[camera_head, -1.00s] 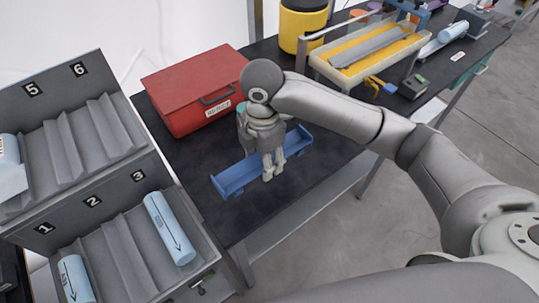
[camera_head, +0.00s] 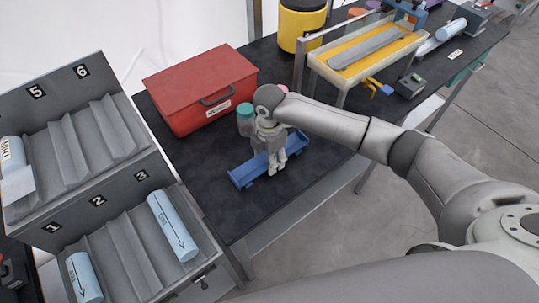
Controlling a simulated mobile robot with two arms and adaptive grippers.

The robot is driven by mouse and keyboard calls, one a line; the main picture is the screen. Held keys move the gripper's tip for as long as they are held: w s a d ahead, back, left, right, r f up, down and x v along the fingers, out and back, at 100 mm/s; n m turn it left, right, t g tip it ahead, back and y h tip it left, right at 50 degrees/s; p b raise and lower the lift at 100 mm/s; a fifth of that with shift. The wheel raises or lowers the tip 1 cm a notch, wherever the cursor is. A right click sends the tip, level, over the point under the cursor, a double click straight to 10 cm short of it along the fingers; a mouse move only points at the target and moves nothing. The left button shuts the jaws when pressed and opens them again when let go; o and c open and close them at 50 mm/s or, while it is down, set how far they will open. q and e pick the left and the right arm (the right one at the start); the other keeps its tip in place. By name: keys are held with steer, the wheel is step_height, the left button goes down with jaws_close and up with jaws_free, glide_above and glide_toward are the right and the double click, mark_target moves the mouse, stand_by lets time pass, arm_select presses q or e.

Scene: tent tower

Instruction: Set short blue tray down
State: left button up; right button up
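The short blue tray (camera_head: 244,177) is a shallow blue trough on the black table top, in front of the red box. It lies at a slant, its right end farther back. My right gripper (camera_head: 276,170) comes down from above onto the middle of the tray, with its fingers at the tray's front side. It looks shut on the tray, though the grip itself is partly hidden. The tray sits at or very close to the table surface; I cannot tell whether it touches. My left gripper is not in view.
A red toolbox (camera_head: 200,88) and a teal-lidded jar (camera_head: 245,120) stand just behind. A numbered grey rack (camera_head: 110,205) holding light blue cylinders is at left. A yellow-bedded fixture (camera_head: 365,60) is at back right. Dark table top (camera_head: 215,200) is bare in front of the tray.

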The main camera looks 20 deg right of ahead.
steer(key=o, duration=1.1)
steer(key=shift+f, duration=0.15)
step_height(320, 180, up, 12)
steer(key=b, duration=0.2)
steer(key=shift+r+b, duration=0.2)
steer(key=shift+b, duration=0.2)
steer(key=shift+f, duration=0.1)
